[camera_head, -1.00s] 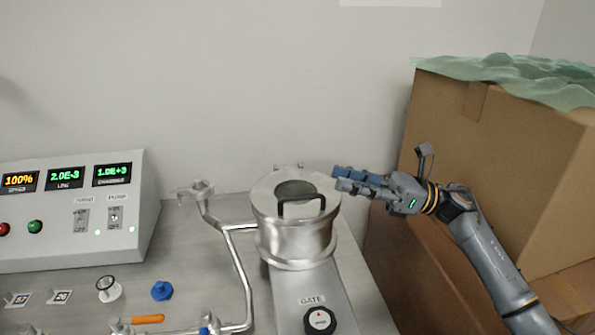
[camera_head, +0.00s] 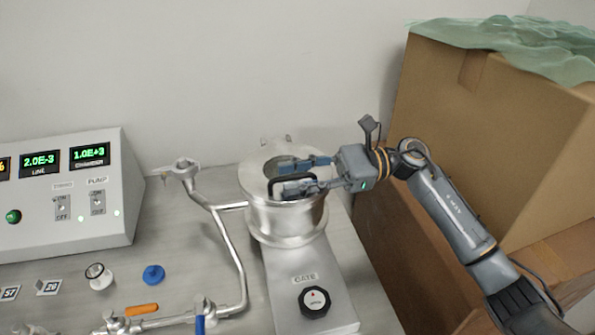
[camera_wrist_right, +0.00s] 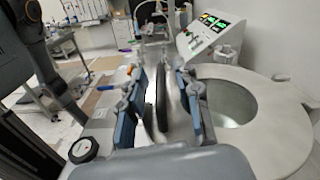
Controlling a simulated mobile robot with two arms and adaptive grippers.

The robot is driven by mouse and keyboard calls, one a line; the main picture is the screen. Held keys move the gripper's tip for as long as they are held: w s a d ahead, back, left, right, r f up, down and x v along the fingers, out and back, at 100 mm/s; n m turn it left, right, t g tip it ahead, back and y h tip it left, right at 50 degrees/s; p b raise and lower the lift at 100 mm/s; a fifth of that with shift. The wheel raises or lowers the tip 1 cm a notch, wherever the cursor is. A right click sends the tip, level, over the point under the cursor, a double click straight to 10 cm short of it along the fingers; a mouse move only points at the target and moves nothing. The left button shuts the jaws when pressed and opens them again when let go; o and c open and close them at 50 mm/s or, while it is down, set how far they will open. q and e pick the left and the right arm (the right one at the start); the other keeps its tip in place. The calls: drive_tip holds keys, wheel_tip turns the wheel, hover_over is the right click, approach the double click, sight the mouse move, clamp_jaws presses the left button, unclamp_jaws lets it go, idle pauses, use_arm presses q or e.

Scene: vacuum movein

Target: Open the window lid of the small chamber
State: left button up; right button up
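The small chamber (camera_head: 285,222) is a round metal pot with a flat lid (camera_head: 255,172). The lid lies level on top and has a round window (camera_head: 276,163) and a black loop handle (camera_head: 273,186). The window also shows as a large opening in the right wrist view (camera_wrist_right: 232,103). My right gripper (camera_head: 304,175) is over the lid, its fingers spread. One finger is on the far side of the handle and one on the near side. In the right wrist view the dark handle (camera_wrist_right: 162,101) stands between the blue-padded fingers, with a gap to one finger. My left gripper is out of view.
A gate block with a black knob (camera_head: 314,300) extends in front of the chamber. A metal pipe (camera_head: 229,250) runs on the left. A control panel (camera_head: 80,200) stands further left. Cardboard boxes (camera_head: 480,130) stand close on the right, behind my right arm.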

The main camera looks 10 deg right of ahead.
clamp_jaws()
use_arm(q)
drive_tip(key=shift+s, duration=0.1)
use_arm(e)
drive_tip(key=shift+r, duration=0.15)
